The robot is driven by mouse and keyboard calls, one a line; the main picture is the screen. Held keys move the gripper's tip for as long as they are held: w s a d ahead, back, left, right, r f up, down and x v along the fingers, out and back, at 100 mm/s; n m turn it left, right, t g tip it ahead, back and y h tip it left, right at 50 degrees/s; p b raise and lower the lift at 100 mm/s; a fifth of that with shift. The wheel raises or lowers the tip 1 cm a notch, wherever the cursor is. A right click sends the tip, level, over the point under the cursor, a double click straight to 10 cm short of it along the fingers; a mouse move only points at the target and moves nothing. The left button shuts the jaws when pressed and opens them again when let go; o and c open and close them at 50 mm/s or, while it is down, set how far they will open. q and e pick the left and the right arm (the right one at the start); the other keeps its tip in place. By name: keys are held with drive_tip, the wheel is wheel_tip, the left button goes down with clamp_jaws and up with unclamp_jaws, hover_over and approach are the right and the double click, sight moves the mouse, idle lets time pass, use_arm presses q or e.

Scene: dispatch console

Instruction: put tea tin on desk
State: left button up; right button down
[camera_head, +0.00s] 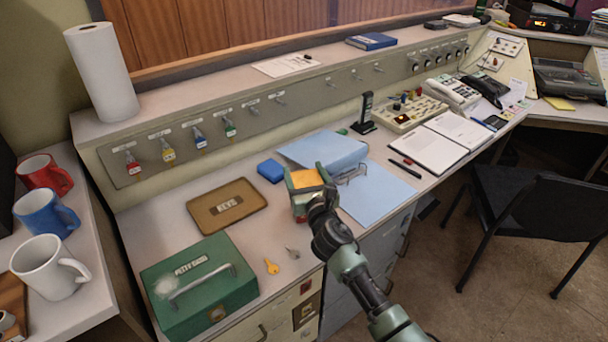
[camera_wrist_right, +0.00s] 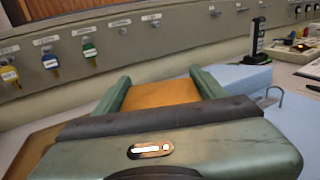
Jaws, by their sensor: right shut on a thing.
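The tea tin (camera_head: 305,179) shows an orange-yellow top between the fingers of my right gripper (camera_head: 307,184), in front of the blue open binder. In the right wrist view the tin's orange face (camera_wrist_right: 162,93) fills the gap between the two green fingers. My right gripper is shut on it. The tin's lower part is largely hidden by the gripper, so I cannot tell whether it touches the desk (camera_head: 150,222). My left gripper is not in view.
A brown KEYS tray (camera_head: 190,208), a blue box (camera_head: 271,171) and a green cash box (camera_head: 215,300) lie to the left. The blue binder (camera_head: 375,195) lies close behind and right. Loose keys (camera_head: 271,266) lie in front. Mugs (camera_head: 50,267) stand far left.

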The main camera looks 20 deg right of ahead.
drive_tip(key=shift+c, duration=0.9)
unclamp_jaws()
drive_tip(key=shift+r, duration=0.15)
drive_tip(key=s, duration=1.2)
drive_tip(key=shift+a, duration=0.25)
